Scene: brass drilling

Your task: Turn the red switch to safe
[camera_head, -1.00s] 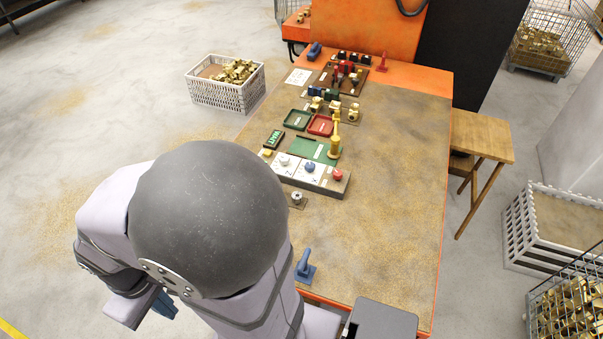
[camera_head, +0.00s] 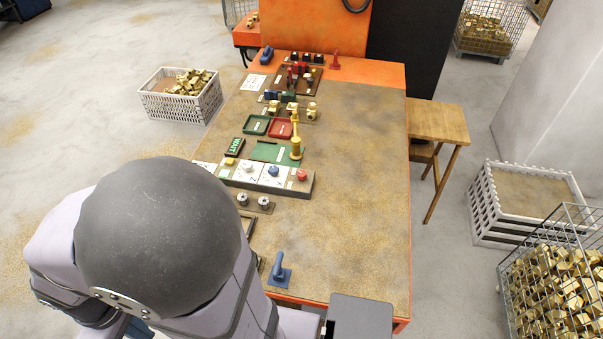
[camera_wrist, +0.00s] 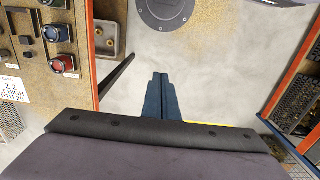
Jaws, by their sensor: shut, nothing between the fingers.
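A red knob (camera_head: 302,174) sits at the right end of a low grey box, beside a blue knob (camera_head: 273,171) and a white knob (camera_head: 247,166) on white plates. In the wrist view, a red round switch (camera_wrist: 63,63) sits below a blue one (camera_wrist: 56,33) on a brown panel at the left. I cannot tell its setting or whether it is the same red knob. My gripper (camera_wrist: 158,76) is shut and empty, with dark blue fingers over bare floor, to the right of that panel and apart from it. In the head view my arm mostly hides it.
The brown table (camera_head: 350,190) has free room on its right half. A blue lever (camera_head: 280,268) stands near its front edge; a yellow post (camera_head: 296,148) and red tray (camera_head: 281,129) lie farther back. A white crate (camera_head: 160,98) of brass parts stands on the floor left.

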